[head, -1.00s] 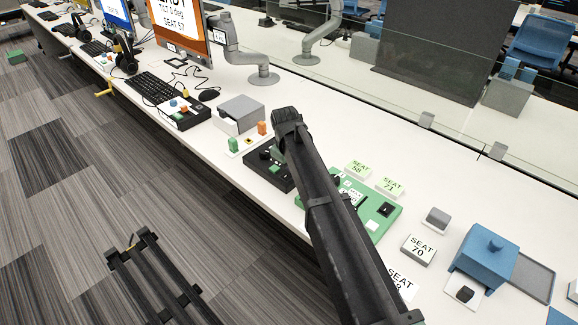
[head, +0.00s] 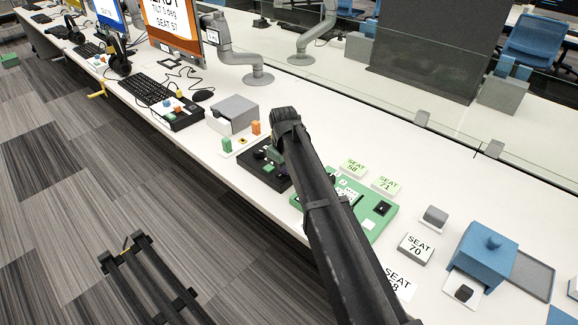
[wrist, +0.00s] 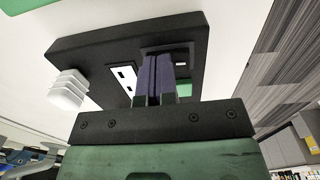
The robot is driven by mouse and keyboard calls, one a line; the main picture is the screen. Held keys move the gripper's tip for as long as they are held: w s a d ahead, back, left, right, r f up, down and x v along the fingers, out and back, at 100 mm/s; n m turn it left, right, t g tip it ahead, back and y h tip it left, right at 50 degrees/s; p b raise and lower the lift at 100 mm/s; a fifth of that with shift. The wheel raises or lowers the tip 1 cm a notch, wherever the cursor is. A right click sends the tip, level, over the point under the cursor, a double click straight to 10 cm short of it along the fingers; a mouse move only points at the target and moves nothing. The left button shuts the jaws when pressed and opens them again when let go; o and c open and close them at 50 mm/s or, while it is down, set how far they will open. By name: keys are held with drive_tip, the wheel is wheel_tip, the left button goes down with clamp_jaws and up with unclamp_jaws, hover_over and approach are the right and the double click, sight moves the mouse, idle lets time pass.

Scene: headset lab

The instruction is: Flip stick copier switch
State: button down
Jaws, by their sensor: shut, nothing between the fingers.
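The stick copier is a black box (head: 264,166) on the white desk in the head view, partly behind my arm. In the wrist view the black box (wrist: 95,55) has a white plate (wrist: 122,76) with dark slots, a white ribbed block (wrist: 67,91) at its left and a dark recessed part (wrist: 172,48), apparently the switch. A green patch (wrist: 184,90) shows beside my fingers. My gripper (wrist: 156,56) is shut and empty, with its purple fingertips at the recessed part. I cannot tell whether they touch it; the fingers hide part of it, so its position is unclear.
A green board (head: 378,212) lies close to the right of the black box, partly behind my arm. A white plate with green and orange blocks (head: 240,142) and a grey box (head: 232,113) stand to the left. Clear desk lies behind, before the glass screen.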

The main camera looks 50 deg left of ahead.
sight(283, 176)
drive_tip(key=shift+s+d+f, duration=0.2)
drive_tip(key=shift+s+d, duration=0.3)
drive_tip(key=shift+s, duration=0.15)
drive_tip(key=shift+r, duration=0.1)
drive_tip(key=shift+a+r+p, duration=0.15)
drive_tip(key=shift+r+p, duration=0.45)
drive_tip(key=shift+p, duration=0.35)
wheel_tip(283, 176, up, 13)
drive_tip(key=p, duration=1.3)
drive_tip(key=shift+s, duration=0.1)
